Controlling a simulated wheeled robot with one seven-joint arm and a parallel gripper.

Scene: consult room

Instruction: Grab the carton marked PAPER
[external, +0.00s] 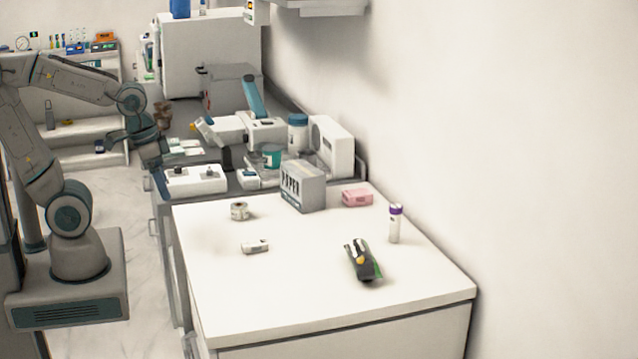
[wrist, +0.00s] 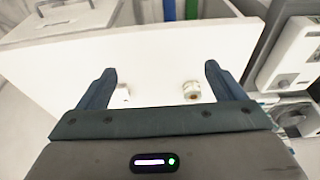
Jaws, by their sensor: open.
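The grey carton marked PAPER (external: 303,187) stands upright at the back edge of the white table in the external view, its dark lettering facing left and forward. I cannot make it out in the wrist view. My gripper (external: 158,180) hangs left of the white table, beside the grey counter, well apart from the carton. In the wrist view my gripper (wrist: 160,70) is open, with nothing between its two fingers.
On the white table (external: 215,290) are a small roll (external: 239,211), a small white box (external: 255,247), a pink box (external: 357,197), a purple-capped tube (external: 395,224) and a dark green-edged item (external: 362,260). Equipment crowds the counter behind. A wall bounds the right.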

